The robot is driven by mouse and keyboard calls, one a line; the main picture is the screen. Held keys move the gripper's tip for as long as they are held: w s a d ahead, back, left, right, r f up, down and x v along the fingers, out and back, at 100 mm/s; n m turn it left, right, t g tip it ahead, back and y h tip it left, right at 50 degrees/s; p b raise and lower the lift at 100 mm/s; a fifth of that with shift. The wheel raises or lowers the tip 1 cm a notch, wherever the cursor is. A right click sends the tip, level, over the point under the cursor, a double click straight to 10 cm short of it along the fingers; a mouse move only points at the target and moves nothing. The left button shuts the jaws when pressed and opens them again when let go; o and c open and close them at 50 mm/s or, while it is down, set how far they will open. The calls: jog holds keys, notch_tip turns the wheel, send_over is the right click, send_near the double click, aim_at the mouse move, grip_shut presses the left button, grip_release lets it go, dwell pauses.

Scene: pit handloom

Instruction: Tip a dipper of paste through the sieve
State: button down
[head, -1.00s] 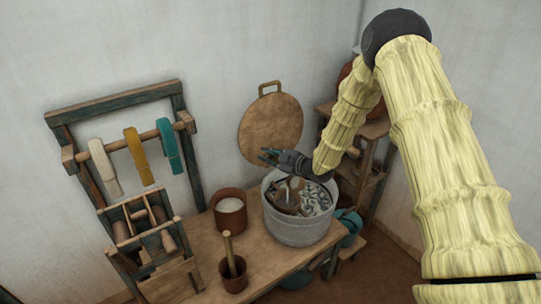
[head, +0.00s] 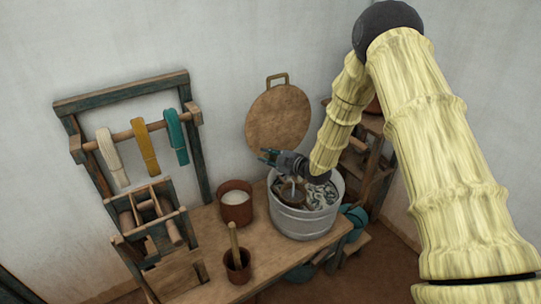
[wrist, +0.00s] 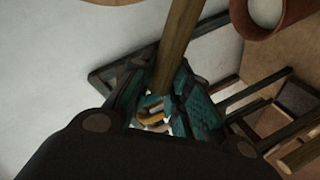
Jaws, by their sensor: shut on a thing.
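My gripper (head: 266,156) is above the left rim of a grey tub (head: 302,224). In the wrist view its teal fingers (wrist: 158,100) are shut on a wooden handle (wrist: 182,38), which I take for the dipper's. The dipper's bowl cannot be made out clearly. Under the gripper, a pale vertical streak (head: 292,189) shows inside the tub; I cannot tell whether it is falling paste. The tub's inside looks mottled dark and white, and I cannot pick out the sieve there. A brown pot of white paste (head: 236,205) stands left of the tub; it also shows in the wrist view (wrist: 268,12).
A small brown pot (head: 237,271) with a wooden stick stands at the bench's front. A wooden frame with several hanging yarn hanks (head: 147,147) is at left. A round board (head: 278,118) leans on the wall. A shelf stands behind right. Some bench top (head: 205,238) is bare.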

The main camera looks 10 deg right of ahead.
jog(key=s+a+f+n+h+b, duration=0.1)
jog(key=s+a+f+n+b, duration=0.1)
jog(key=a+f+b, duration=0.2)
jog(key=s+a+f+n+h+b, duration=0.1)
jog(key=s+a+f+n+b, duration=0.1)
jog(key=a+f+b, duration=0.3)
jog(key=shift+f+n+t+h+b, duration=0.35)
jog(key=shift+f+n+b, duration=0.4)
jog(key=shift+f, duration=1.1)
dwell(1.7)
jog(key=shift+a, duration=0.1)
dwell(0.6)
